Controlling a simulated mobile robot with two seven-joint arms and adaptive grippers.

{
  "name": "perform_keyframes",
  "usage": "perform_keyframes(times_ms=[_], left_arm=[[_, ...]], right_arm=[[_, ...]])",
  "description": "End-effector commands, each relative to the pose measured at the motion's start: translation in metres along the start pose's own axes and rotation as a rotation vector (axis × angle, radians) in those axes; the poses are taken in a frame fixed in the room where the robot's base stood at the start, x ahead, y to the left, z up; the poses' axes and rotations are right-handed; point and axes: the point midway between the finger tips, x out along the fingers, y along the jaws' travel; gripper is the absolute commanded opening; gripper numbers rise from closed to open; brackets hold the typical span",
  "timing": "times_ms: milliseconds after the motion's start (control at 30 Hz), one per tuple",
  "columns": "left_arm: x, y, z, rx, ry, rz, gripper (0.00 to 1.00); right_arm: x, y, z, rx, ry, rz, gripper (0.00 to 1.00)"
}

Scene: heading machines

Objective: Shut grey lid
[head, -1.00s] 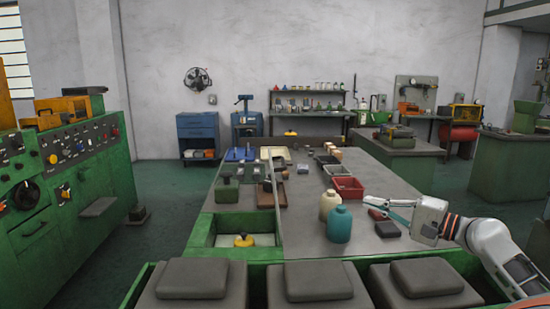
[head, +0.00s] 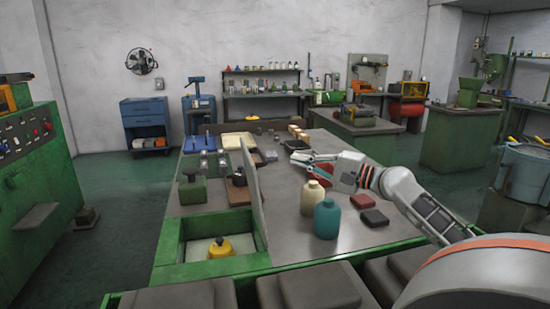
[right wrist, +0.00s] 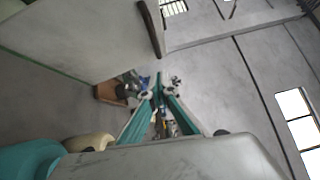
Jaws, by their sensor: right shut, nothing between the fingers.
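The grey lid (head: 250,190) stands up on edge, open, along the right side of a green-rimmed compartment (head: 172,240) at the table's near left. A yellow object (head: 220,247) sits inside the compartment. In the right wrist view the lid (right wrist: 75,40) is a large grey panel at upper left, with a dark bar (right wrist: 151,28) at its edge. My right gripper (head: 297,161) is to the right of the lid, above the table, apart from it, shut and empty. Its teal fingers (right wrist: 158,92) converge in the right wrist view. My left gripper is not in view.
A cream bottle (head: 313,198) and a teal bottle (head: 327,219) stand below and right of my gripper in the picture. A dark red box (head: 363,201) and a black box (head: 375,217) lie right of them. The table between lid and bottles is clear.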

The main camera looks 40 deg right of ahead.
Motion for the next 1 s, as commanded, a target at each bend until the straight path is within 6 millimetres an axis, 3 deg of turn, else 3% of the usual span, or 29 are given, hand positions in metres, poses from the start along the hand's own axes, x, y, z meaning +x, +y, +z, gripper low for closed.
perform_keyframes(times_ms=[200, 400, 1000], left_arm=[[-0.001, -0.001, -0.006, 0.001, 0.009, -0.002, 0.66], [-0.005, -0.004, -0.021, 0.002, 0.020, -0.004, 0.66], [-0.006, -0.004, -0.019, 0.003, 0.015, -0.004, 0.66]], right_arm=[[0.038, -0.002, 0.000, -0.004, 0.000, -0.001, 0.00], [0.056, -0.002, 0.021, -0.003, -0.001, 0.002, 0.00], [0.064, 0.000, 0.028, 0.000, 0.000, 0.000, 0.00]])
